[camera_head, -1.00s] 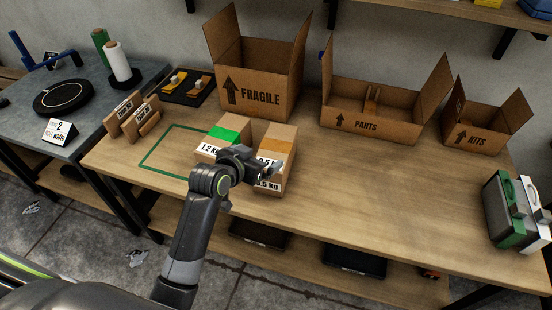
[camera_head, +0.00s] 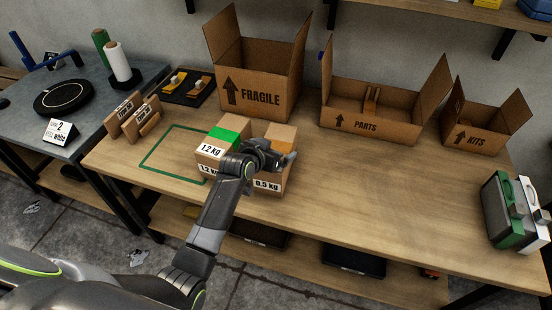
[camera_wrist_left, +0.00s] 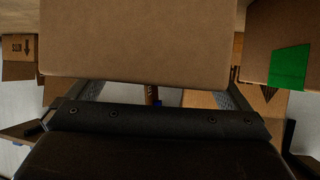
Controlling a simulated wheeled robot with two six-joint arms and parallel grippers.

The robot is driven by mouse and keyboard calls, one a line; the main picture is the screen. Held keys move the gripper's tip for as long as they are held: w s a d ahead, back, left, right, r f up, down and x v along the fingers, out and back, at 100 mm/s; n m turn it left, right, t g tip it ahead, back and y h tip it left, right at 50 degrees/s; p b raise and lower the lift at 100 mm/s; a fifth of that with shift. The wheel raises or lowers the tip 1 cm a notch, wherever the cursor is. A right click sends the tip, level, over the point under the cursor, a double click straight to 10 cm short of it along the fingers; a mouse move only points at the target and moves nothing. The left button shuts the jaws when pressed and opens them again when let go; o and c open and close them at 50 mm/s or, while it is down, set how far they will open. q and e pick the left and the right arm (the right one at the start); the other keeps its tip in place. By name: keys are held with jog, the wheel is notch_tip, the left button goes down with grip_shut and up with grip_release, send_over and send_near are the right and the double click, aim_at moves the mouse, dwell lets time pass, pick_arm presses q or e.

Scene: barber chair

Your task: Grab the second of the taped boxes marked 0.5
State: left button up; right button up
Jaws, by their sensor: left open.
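Only one box marked 0.5 shows. The green-taped 1.2 kg box (camera_head: 210,151) stands just left of it. My right gripper is not in view.
Open cartons marked FRAGILE (camera_head: 262,95), PARTS (camera_head: 368,124) and KITS (camera_head: 475,138) stand at the back. A green outline (camera_head: 160,160) lies left of the boxes. Green and white cases (camera_head: 510,210) stand at the right. The table between is clear.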

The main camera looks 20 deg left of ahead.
pick_arm(q)
jog(key=shift+w+d+f, duration=0.1)
jog(key=shift+w+f, duration=0.1)
jog(key=shift+w, duration=0.1)
jog(key=shift+c, duration=0.4)
jog(key=c, duration=1.2)
jog(key=shift+c, duration=1.2)
jog(key=shift+r, duration=0.2)
